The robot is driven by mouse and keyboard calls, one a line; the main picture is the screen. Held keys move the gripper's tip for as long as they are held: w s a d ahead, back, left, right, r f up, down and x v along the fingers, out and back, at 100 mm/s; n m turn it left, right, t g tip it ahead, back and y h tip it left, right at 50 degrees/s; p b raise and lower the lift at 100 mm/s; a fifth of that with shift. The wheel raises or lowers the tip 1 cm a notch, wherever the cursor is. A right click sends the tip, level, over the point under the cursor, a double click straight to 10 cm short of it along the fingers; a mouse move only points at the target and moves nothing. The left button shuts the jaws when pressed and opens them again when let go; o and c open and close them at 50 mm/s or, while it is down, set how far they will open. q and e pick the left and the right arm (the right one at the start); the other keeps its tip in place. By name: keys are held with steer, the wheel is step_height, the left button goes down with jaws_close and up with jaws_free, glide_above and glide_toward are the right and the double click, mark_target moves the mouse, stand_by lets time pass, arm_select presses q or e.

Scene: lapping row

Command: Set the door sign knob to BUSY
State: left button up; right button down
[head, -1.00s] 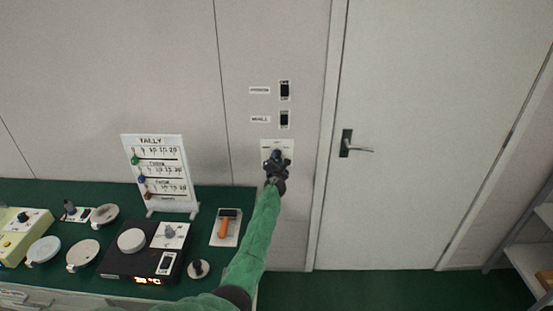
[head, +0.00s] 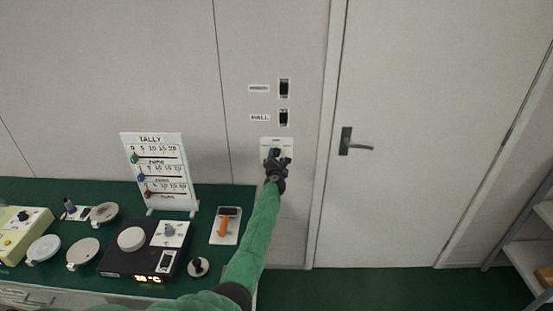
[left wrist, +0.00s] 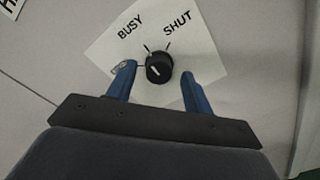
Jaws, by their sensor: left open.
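The door sign is a white plate (head: 286,143) on the wall left of the door. In the left wrist view its round black knob (left wrist: 159,68) sits on the tilted plate (left wrist: 199,57). BUSY is printed at the upper left and SHUT at the upper right. The knob's short white mark is on its lower-left face; I cannot tell for sure which label it is set to. My left gripper (head: 274,154) is in front of the plate. In the wrist view its blue fingers (left wrist: 158,71) are open, one on each side of the knob, with gaps. The left finger covers part of the plate's left side.
Two labelled wall switches (head: 284,88) (head: 284,118) are above the sign. The door handle (head: 358,146) is to its right. Below left, a green-topped bench holds a tally board (head: 158,170), a black device (head: 120,262) and several small items.

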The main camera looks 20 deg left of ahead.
arm_select(q)
steer(key=shift+s+d, duration=0.15)
steer(key=shift+s, duration=0.3)
steer(key=p+v, duration=0.2)
steer(key=v, duration=0.5)
steer(key=shift+p, duration=0.4)
arm_select(e)
steer(key=s+d, duration=0.1)
steer(key=s, duration=0.5)
steer(key=shift+s, duration=0.35)
arm_select(q)
steer(key=shift+w, duration=0.1)
arm_select(e)
steer(key=shift+d, duration=0.1)
